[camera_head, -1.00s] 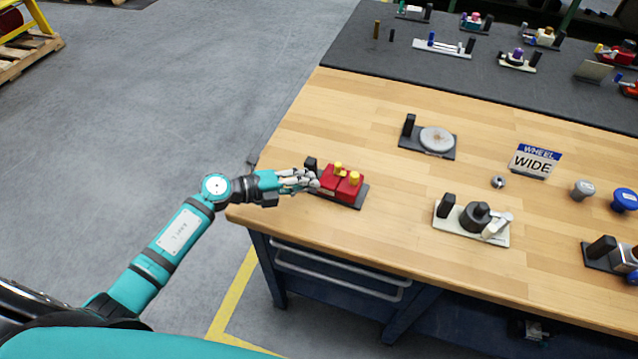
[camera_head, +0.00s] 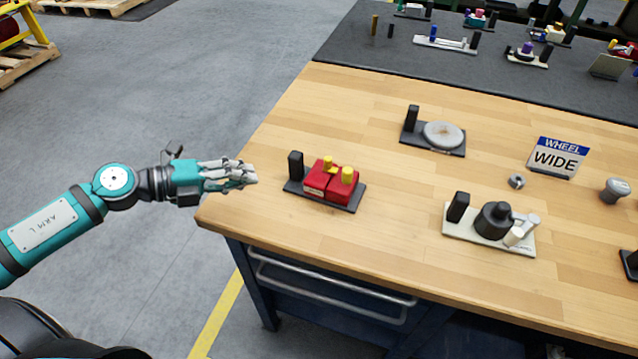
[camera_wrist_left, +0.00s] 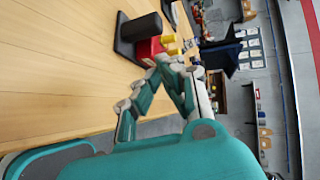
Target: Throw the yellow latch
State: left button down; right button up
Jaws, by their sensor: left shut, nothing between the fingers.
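The red device (camera_head: 330,183) with two yellow parts on top sits on a dark base plate near the left edge of the wooden bench. One yellow part (camera_head: 347,175) is at its right end and a smaller yellow part (camera_head: 328,163) is near its back. A black post stands at the plate's left end. My left gripper (camera_head: 252,175) is shut and empty, left of the device and apart from it. In the left wrist view the red device (camera_wrist_left: 146,50) and a yellow part (camera_wrist_left: 168,39) show beyond the closed fingers (camera_wrist_left: 170,62). My right gripper is not in view.
A white-based device with a black knob (camera_head: 494,220) stands to the right. A round grey disc device (camera_head: 443,134) and a "WHEEL WIDE" sign (camera_head: 556,157) stand farther back. Bare bench lies around the red device. A dark mat (camera_head: 480,85) with several devices is behind.

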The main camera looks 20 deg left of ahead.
aim_at(314, 179)
pick_arm(q)
jog(key=shift+d+f, duration=0.3)
jog(key=shift+d, duration=0.15)
jog(key=x, duration=0.2)
jog(key=r+x, duration=0.1)
jog(key=x, duration=0.1)
jog(key=shift+d, duration=0.3)
jog(key=p+x, duration=0.1)
jog(key=x, duration=0.1)
jog(key=p+x, duration=0.1)
jog(key=x, duration=0.2)
jog(key=p+x, duration=0.1)
jog(key=x, duration=0.2)
jog(key=shift+w+d+r, duration=0.1)
jog(key=shift+d+r, duration=0.05)
jog(key=shift+r, duration=0.1)
jog(key=shift+w+d+f, duration=0.1)
jog(key=shift+w+d, duration=0.15)
jog(key=shift+d, duration=0.15)
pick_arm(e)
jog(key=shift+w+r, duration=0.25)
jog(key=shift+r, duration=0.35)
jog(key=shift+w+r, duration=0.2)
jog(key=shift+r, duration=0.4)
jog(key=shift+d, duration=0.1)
